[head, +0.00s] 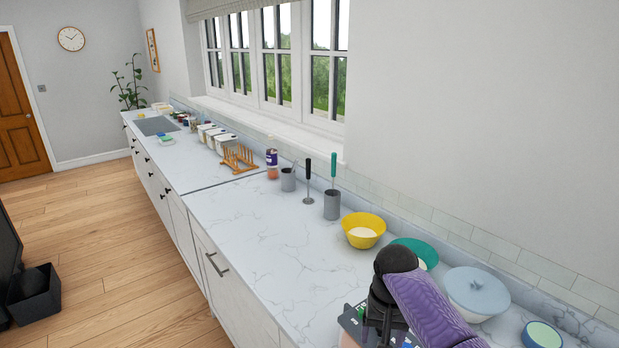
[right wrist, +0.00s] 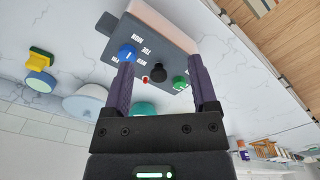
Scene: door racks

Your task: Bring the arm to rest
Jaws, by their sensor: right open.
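My right arm (head: 428,305), purple with a black wrist joint, comes in at the lower right of the head view and hangs over the counter. My right gripper (right wrist: 162,80) is open in the right wrist view, with its two purple fingers apart and nothing held between them. Beyond the fingers is a dark grey weekday-labelled box (right wrist: 172,52) with blue, black and green round pieces and a small red one. In the head view this box (head: 350,318) is partly hidden by my arm. My left gripper is not in view.
Behind the arm stand a yellow bowl (head: 363,240), a teal bowl (head: 424,247), a pale blue lidded bowl (head: 477,290) and a green-rimmed blue item (head: 541,334). Utensil cups (head: 332,205) and a wooden rack (head: 239,159) stand farther back. The counter's front middle (head: 265,240) is clear.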

